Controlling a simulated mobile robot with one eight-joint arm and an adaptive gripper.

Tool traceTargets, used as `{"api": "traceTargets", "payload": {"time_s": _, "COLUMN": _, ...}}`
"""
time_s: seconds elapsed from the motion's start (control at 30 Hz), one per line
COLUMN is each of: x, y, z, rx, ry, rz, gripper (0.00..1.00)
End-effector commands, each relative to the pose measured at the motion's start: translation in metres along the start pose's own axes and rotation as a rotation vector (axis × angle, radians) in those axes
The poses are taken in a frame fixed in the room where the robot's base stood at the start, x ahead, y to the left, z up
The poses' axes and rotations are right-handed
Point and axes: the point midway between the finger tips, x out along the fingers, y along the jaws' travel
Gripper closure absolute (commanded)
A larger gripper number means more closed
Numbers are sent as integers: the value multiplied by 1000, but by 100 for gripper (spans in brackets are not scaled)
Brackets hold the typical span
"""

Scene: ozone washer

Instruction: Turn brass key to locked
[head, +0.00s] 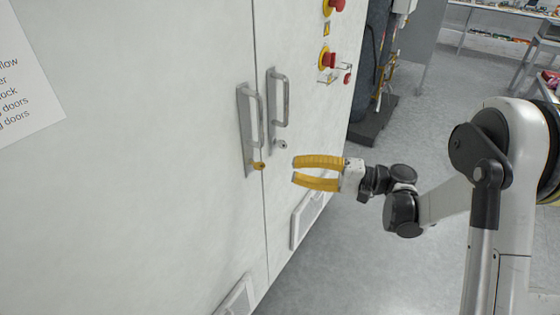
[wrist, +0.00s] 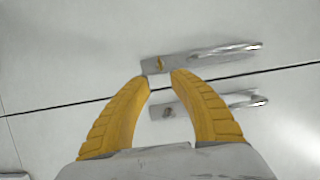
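The small brass key (head: 258,166) sits at the lower end of the left door's handle plate on the white cabinet. In the wrist view the key (wrist: 160,65) shows just beyond and between my fingertips, on the farther handle plate (wrist: 185,62). My gripper (head: 295,171) has yellow fingers, is open and empty, and is to the right of the key in the head view. In the wrist view my gripper (wrist: 160,77) points at the key, with no visible contact. The key's exact turn angle is too small to tell.
The right door's handle (head: 279,98) stands close beside the left one, with a round lock (head: 281,145) below it. Red knobs (head: 328,60) are on the cabinet's upper right. Vents (head: 308,218) are low on the doors.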

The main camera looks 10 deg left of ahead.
Motion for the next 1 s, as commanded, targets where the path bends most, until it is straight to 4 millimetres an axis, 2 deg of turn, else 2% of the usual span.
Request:
{"api": "traceTargets", "payload": {"time_s": 0.3, "x": 63, "y": 3, "z": 1, "rx": 0, "ry": -3, "rz": 2, "gripper": 74}}
{"api": "traceTargets", "payload": {"time_s": 0.5, "x": 90, "y": 2, "z": 1, "rx": -1, "ry": -1, "rz": 3, "gripper": 74}}
{"api": "traceTargets", "payload": {"time_s": 0.63, "x": 98, "y": 1, "z": 1, "rx": -1, "ry": 0, "rz": 3, "gripper": 74}}
{"api": "traceTargets", "payload": {"time_s": 0.9, "x": 99, "y": 0, "z": 0, "rx": -1, "ry": 1, "rz": 3, "gripper": 74}}
{"api": "traceTargets", "payload": {"time_s": 1.0, "x": 99, "y": 0, "z": 0, "rx": -1, "ry": 1, "rz": 3, "gripper": 100}}
